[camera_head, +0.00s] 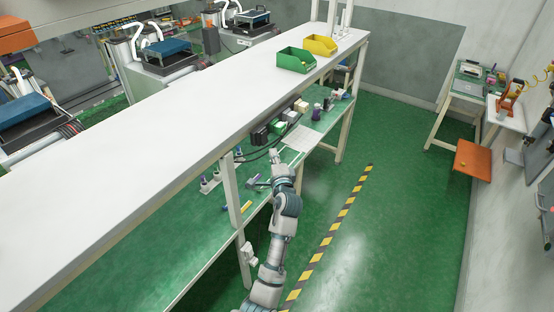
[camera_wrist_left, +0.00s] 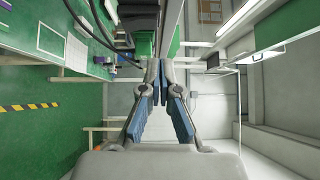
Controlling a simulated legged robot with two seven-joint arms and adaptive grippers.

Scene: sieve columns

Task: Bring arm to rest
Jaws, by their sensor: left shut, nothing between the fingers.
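My left arm rises from the bottom of the head view, and its gripper (camera_head: 275,156) is at the front edge of the green lower bench (camera_head: 150,262), close to the long white upper shelf (camera_head: 140,165). In the left wrist view the left gripper's blue-padded fingers (camera_wrist_left: 160,82) come together at the tips with nothing held between them. My right gripper does not show in either view.
Black and green boxes (camera_head: 278,126), a white sheet (camera_head: 301,138) and small tools lie on the green bench near my gripper. A shelf post (camera_head: 230,180) stands left of it. Green (camera_head: 295,60) and yellow (camera_head: 320,45) bins sit on the shelf. Floor to the right is clear.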

